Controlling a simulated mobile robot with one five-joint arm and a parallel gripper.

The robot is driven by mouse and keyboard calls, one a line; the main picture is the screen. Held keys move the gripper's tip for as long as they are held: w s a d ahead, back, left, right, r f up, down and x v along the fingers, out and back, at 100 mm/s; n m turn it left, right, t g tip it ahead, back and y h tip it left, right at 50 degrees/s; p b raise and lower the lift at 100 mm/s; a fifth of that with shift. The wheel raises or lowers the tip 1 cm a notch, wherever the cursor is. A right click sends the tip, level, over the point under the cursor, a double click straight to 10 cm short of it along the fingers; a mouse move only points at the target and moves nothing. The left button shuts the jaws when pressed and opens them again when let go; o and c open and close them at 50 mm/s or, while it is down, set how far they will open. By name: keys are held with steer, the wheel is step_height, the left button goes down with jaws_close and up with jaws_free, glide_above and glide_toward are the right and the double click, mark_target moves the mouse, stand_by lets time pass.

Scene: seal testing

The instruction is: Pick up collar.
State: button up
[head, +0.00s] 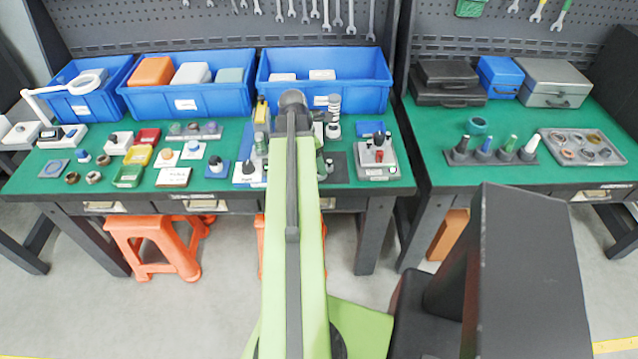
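No part is marked as the collar. A teal ring (478,125), shaped like a collar, lies on the green top of the right bench. Two small brown rings, one bronze-coloured (72,178) and one lighter (94,177), lie at the front left of the left bench. My green arm stretches forward over the left bench, left of the teal ring and well apart from it. The arm's far end shows as a dark rounded part (292,99). I cannot make out gripper fingers there, or anything held. The arm hides part of the left bench's middle.
A peg stand (490,152) is just in front of the teal ring. A grey tray of rings (581,136) is to its right. Dark cases (449,83) stand behind. Blue bins (187,103) line the left bench's back. Orange stools (155,235) stand below.

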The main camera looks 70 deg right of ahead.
steer(key=b+x, duration=0.5)
steer(key=shift+w+f, duration=0.2)
steer(key=shift+f, duration=0.05)
steer(key=shift+r, duration=0.2)
jaws_close()
